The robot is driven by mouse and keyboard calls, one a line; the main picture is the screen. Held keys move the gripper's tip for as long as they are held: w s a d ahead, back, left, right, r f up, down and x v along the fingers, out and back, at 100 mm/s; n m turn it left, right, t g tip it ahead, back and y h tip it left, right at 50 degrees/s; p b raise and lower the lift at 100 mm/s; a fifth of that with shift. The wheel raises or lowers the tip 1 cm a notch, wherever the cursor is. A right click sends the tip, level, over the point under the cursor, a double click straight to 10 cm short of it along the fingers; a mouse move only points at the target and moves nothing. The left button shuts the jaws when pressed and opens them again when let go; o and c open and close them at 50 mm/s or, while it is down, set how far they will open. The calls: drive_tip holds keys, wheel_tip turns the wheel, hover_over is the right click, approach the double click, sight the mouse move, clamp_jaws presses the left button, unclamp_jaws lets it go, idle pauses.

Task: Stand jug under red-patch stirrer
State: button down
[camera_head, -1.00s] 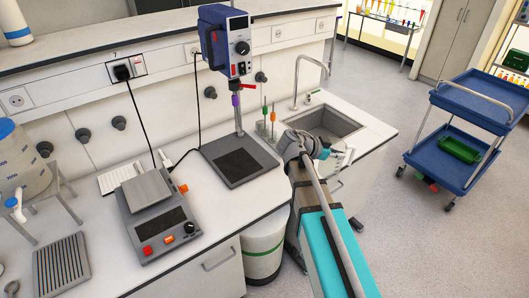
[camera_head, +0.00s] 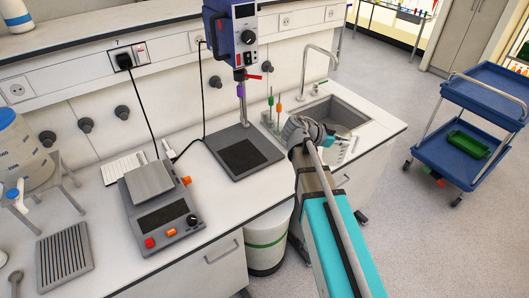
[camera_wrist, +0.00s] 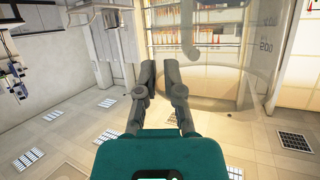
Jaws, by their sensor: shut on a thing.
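A stirrer (camera_head: 232,38) with a blue and grey head stands at the back of the bench. A red part and a purple piece show below its head, over a dark flat base plate (camera_head: 243,152) that looks bare. My gripper (camera_wrist: 159,68) is shut in the wrist view, its two fingers close together. A clear jug (camera_wrist: 262,75) with printed marks shows faintly just beyond the fingers; the exact grip point is hard to make out. In the head view my gripper (camera_head: 325,138) is in front of the sink, right of the base plate, and my arm partly hides it.
A balance-like device (camera_head: 160,215) stands left of the base plate. A small rack with coloured sticks (camera_head: 273,120) stands between plate and sink (camera_head: 338,115). A tap (camera_head: 322,65) rises behind. A blue trolley (camera_head: 475,125) stands right, with open floor around it.

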drive_tip(key=shift+w+a+f, duration=0.25)
drive_tip(key=shift+a, duration=0.25)
drive_tip(key=w+a+f+n+t+y+b, duration=0.1)
drive_tip(key=a+f+n+t+b, duration=0.2)
drive_tip(key=a, duration=0.9)
drive_tip(key=w+a+f+n+t+y+b, duration=0.2)
drive_tip(key=a+f+b, duration=0.3)
drive_tip(key=a, duration=0.8)
drive_tip(key=shift+w+a+n+t+b, duration=0.15)
drive_tip(key=shift+n+t+b, duration=0.2)
drive_tip(key=shift+n+t, duration=0.25)
drive_tip(key=shift+w+a+f, duration=0.1)
drive_tip(key=shift+w, duration=0.15)
drive_tip(key=w+a+f+b, duration=0.1)
drive_tip(key=w+a, duration=0.4)
drive_tip(key=w, duration=0.2)
drive_tip(key=shift+w+f, duration=0.15)
drive_tip(key=shift+w+a, duration=0.1)
drive_tip(key=shift+f+b, duration=0.2)
drive_tip(key=shift+b, duration=0.2)
